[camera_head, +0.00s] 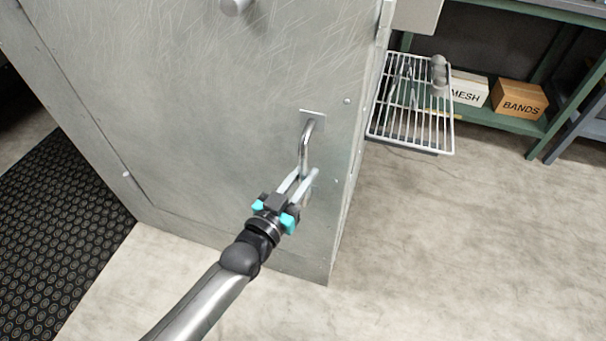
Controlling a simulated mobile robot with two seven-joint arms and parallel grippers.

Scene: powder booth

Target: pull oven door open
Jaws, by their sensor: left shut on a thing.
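The oven door (200,110) is a large scratched grey metal panel that fills the upper left and middle of the head view. A shiny curved metal handle (305,146) hangs from a small plate near its right edge. My left gripper (306,176) reaches up from the bottom and is shut on the lower part of the handle. The fingers hide the handle's lower end. I cannot tell whether the door stands ajar. My right gripper is not in view.
A wire rack (413,115) with small grey items juts out right of the oven. Behind it, a green shelf (500,122) holds a MESH box (468,92) and a BANDS box (519,99). A black mat (65,225) lies at left. The floor (460,250) at lower right is clear.

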